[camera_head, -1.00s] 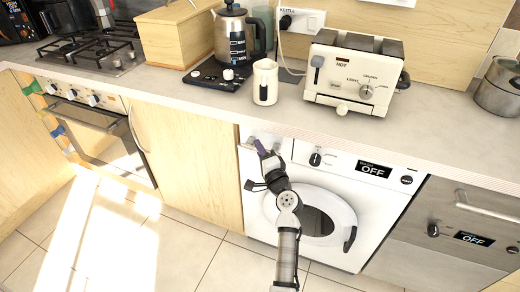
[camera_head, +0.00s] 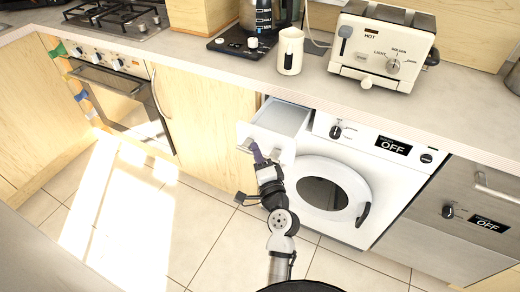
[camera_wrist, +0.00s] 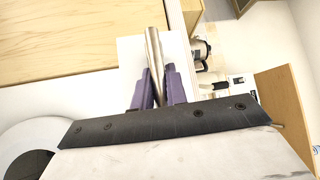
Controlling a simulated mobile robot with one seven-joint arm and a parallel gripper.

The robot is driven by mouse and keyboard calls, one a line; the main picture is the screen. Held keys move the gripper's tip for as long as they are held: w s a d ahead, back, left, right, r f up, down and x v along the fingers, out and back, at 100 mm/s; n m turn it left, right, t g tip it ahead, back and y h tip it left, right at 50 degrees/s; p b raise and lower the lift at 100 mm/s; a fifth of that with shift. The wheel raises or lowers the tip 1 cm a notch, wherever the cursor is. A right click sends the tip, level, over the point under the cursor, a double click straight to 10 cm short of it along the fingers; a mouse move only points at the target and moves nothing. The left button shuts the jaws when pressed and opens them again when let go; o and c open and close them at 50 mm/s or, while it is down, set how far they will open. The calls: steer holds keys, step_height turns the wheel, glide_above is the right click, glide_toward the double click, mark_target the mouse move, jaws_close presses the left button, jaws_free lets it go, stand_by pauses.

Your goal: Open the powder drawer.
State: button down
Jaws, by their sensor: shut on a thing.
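The powder drawer (camera_head: 281,119) is the white drawer at the top left of the washing machine (camera_head: 376,172). It is pulled out from the machine, and its light, empty-looking inside shows from above. My gripper (camera_head: 258,152) is at the front of the drawer. In the wrist view, the purple fingers of my gripper (camera_wrist: 160,88) are shut on the drawer's metal bar handle (camera_wrist: 154,50), one finger on each side. The white drawer front (camera_wrist: 131,55) shows behind the handle. The lower part of the drawer front is partly hidden by my gripper in the head view.
The round washer door (camera_head: 326,190) is closed below the drawer. A wooden cabinet (camera_head: 205,115) stands to the left and a grey dishwasher (camera_head: 462,215) to the right. The worktop (camera_head: 225,78) overhangs above. The tiled floor in front is clear.

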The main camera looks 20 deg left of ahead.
steer(key=c, duration=1.4)
jaws_free()
steer(key=shift+s+d, duration=0.1)
